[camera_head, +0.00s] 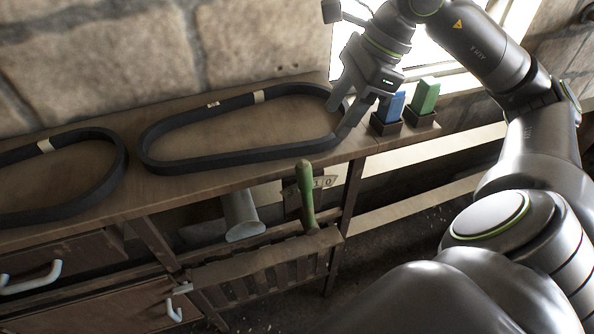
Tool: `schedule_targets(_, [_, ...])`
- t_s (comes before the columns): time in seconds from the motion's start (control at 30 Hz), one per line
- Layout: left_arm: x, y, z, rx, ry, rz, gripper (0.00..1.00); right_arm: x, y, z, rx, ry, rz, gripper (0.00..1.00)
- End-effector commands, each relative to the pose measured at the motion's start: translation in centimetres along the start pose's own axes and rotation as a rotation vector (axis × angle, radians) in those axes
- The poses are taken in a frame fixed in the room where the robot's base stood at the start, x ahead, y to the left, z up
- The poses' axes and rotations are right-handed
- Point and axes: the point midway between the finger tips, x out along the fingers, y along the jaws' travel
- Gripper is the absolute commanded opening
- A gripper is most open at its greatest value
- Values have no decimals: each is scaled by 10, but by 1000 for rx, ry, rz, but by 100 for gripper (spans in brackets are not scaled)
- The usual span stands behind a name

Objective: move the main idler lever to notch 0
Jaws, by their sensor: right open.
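The lever (306,193) has a green handle and stands nearly upright at the front of the workbench. Behind it is a pale notch plate (327,182). The marks 1 and 0 show on the plate to the right of the handle; the handle hides the part of the plate behind it. My right gripper (343,116) is open, pointing down at the right end of a black belt (240,155), above and to the right of the lever and apart from it. Whether its fingers touch the belt is unclear. My left gripper is not in view.
Another black belt (75,208) lies at the left of the bench top (185,193). A blue block (390,107) and a green block (425,96) stand in dark holders right of the gripper. A grey cylinder (241,215) sits left of the lever. Drawers (75,262) are below.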

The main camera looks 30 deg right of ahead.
Motion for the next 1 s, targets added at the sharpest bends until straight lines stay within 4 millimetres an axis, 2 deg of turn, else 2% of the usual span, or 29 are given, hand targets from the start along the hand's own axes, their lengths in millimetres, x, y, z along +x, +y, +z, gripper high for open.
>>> schedule_targets(0.1, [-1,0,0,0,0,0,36,1,-2,-3,-1,20,-10,50])
schedule_targets(0.23, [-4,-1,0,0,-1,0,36,13,-1,-3,-3,18,-5,50])
schedule_targets(1.0, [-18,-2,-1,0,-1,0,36,105,-1,-4,0,13,-4,50])
